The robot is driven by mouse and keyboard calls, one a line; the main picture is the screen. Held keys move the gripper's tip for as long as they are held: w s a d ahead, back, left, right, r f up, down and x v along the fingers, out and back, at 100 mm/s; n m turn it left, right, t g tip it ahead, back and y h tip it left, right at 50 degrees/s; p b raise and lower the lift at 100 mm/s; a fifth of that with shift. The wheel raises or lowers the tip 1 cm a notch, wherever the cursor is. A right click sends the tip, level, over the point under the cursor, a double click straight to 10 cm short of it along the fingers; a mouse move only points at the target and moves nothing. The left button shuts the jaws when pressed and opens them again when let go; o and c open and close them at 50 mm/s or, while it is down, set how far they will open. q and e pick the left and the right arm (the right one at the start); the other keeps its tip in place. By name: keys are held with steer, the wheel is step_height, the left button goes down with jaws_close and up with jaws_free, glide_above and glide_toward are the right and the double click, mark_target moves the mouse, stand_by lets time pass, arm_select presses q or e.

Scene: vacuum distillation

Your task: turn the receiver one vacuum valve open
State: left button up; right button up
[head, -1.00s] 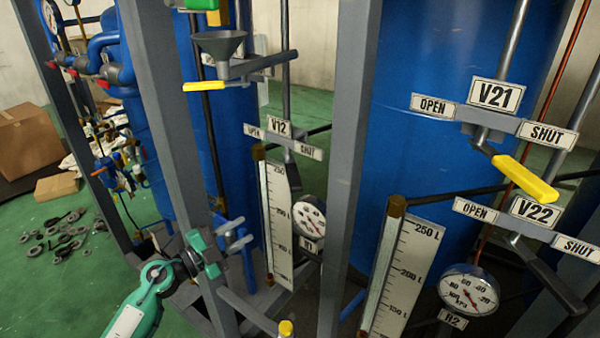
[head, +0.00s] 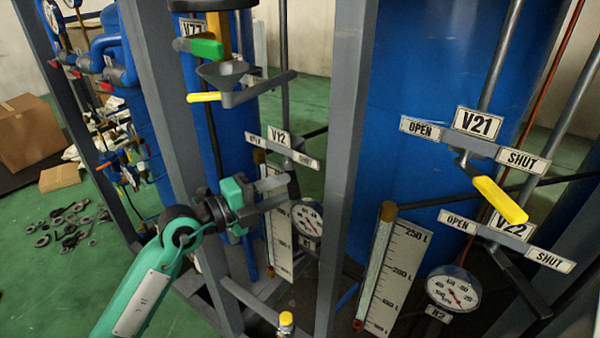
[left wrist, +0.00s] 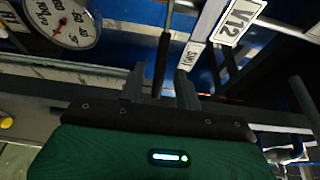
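The V12 sign (head: 279,138) hangs above the R1 gauge (head: 307,218) in the head view; it also shows in the left wrist view (left wrist: 240,22). The dark valve lever (head: 293,183) under it points down. Its SHUT plate (head: 305,160) is at the right, and the plate at the left is partly hidden. My left gripper (head: 286,191) is at the lever. In the left wrist view its two fingers (left wrist: 161,88) are apart, with the dark lever (left wrist: 163,65) lined up between them. I cannot tell whether they touch it. My right gripper is not in view.
Grey frame posts (head: 345,150) stand close on both sides of the valve. A funnel (head: 225,73) and a yellow lever (head: 204,97) are above the arm. Valves V21 (head: 478,122) and V22 are at the right. A level scale (head: 395,270) stands between.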

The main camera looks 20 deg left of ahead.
mark_target(296, 181)
arm_select(q)
steer(key=p+x, duration=0.1)
steer(key=x, duration=0.3)
steer(key=shift+w+d+r, duration=0.1)
steer(key=shift+d, duration=0.05)
steer(key=shift+w+d+p, duration=0.3)
steer(key=shift+w+d, duration=0.05)
steer(key=shift+w, duration=0.05)
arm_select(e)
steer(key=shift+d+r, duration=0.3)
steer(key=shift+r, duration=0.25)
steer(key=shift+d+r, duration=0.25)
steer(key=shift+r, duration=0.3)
arm_select(q)
jaws_close()
